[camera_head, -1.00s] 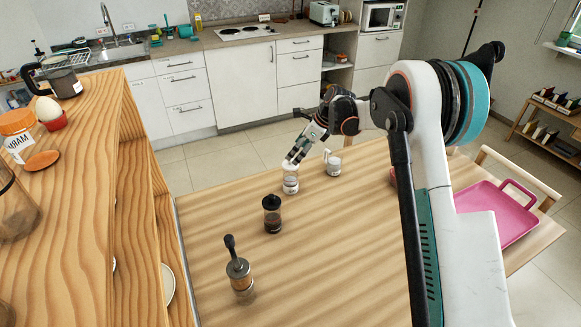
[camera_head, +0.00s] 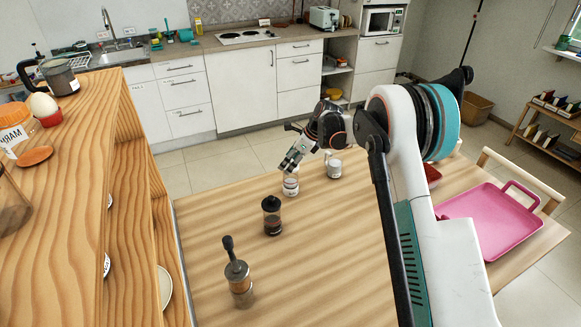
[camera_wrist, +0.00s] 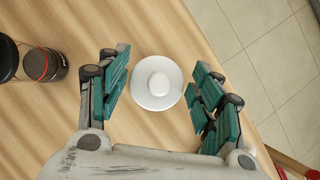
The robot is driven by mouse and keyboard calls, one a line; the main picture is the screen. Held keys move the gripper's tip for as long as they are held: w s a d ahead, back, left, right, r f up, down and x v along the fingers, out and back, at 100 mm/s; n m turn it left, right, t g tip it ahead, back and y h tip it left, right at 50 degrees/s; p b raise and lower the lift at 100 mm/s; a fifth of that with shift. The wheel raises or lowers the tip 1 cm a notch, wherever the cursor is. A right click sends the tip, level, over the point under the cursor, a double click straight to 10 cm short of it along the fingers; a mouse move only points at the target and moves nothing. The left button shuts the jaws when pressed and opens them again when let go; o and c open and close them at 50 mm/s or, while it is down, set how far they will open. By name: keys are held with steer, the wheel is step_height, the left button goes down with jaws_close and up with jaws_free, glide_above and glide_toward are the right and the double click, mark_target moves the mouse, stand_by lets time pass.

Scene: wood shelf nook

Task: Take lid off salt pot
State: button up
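A small pot (camera_head: 291,186) stands upright on the wooden table in the head view. In the wrist view its round white lid (camera_wrist: 143,99) with a domed centre knob shows from above, sitting on it; the lid hides the pot's body. I take this for the salt pot, though its label is not readable. My gripper (camera_head: 288,167) reaches down over its top. In the wrist view my gripper (camera_wrist: 158,92) is open, its green-padded fingers on both sides of the lid with a gap on each side.
A dark-lidded jar (camera_head: 272,216) and a tall grinder (camera_head: 238,274) stand nearer on the table (camera_head: 330,270). Another small pale container (camera_head: 333,165) is close behind the pot to the right. A pink tray (camera_head: 490,215) lies at right. A wooden shelf (camera_head: 90,200) rises at left.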

steer(key=shift+c, duration=0.9)
steer(key=shift+r, duration=0.15)
step_height(320, 180, up, 19)
steer(key=p, duration=0.5)
steer(key=s+d+f+n+g+b, duration=0.1)
steer(key=s+d+f+n, duration=0.3)
steer(key=s, duration=0.4)
steer(key=s+d+f+n+g+b, duration=0.1)
steer(key=s+d+f+n+g, duration=0.2)
steer(key=s+d, duration=0.4)
steer(key=s+d+f+n+g+h+b, duration=0.1)
steer(key=s+d+f+n, duration=0.4)
steer(key=s, duration=0.5)
steer(key=shift+d+f+g, duration=0.5)
steer(key=shift+d+f, duration=0.15)
steer(key=shift+f, duration=0.05)
